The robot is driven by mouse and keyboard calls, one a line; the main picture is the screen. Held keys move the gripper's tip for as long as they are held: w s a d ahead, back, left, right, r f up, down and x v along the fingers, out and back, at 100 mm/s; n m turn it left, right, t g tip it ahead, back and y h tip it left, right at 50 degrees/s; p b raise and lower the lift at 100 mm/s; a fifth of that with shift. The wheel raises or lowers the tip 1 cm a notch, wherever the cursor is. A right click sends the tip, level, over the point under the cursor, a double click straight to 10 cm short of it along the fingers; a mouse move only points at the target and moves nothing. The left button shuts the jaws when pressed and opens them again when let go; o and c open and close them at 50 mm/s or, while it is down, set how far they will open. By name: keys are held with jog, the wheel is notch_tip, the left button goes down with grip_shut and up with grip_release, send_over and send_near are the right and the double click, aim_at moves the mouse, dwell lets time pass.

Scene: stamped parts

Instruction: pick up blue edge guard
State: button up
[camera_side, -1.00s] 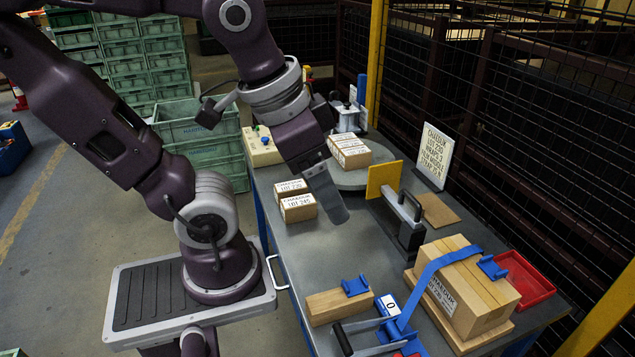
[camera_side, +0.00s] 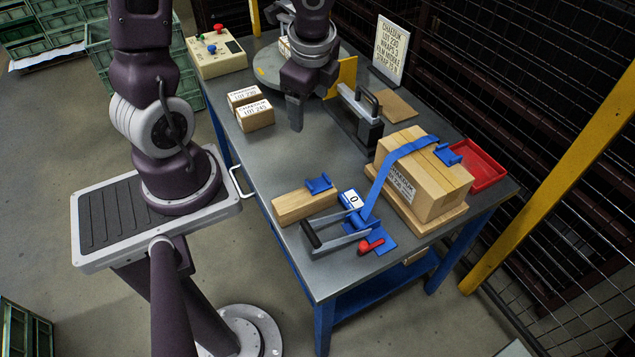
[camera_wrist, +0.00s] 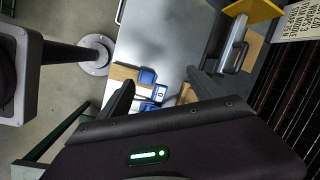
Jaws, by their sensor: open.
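A second blue edge guard (camera_side: 448,154) sits on the top edge of the strapped carton (camera_side: 425,180). My gripper (camera_side: 295,115) is well behind the wooden block, beside the small labelled cartons, pointing down. In the wrist view my gripper (camera_wrist: 160,80) has its fingers apart, with nothing seen between them. The nearer guard appears far below and beyond the fingers.
A strap tensioner with a dark handle (camera_side: 313,233) lies right of the block, beside a white counter (camera_side: 350,199). A black-handled sealing tool (camera_side: 355,118), a red tray (camera_side: 473,165) and small cartons (camera_side: 255,115) stand on the table (camera_side: 260,160). The table middle is clear.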

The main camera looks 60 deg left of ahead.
aim_at(318, 185)
jog(key=f+m+h, duration=0.1)
jog(key=f+m, duration=0.1)
jog(key=f, duration=0.2)
jog(key=w+d+f+m+h, duration=0.1)
jog(key=f+m, duration=0.1)
jog(key=f, duration=0.2)
jog(key=f+m+g+h, duration=0.1)
jog(key=f+m, duration=0.1)
jog(key=f, duration=0.2)
jog(key=shift+w+d+f, duration=0.15)
jog(key=shift+w+d, duration=0.05)
jog(key=shift+d, duration=0.15)
jog(key=f, duration=0.6)
jog(key=shift+s+d+f, duration=0.1)
jog(key=shift+s+d, duration=0.3)
jog(key=shift+f, duration=0.4)
jog(key=c, duration=1.6)
notch_tip(318, 185, up, 18)
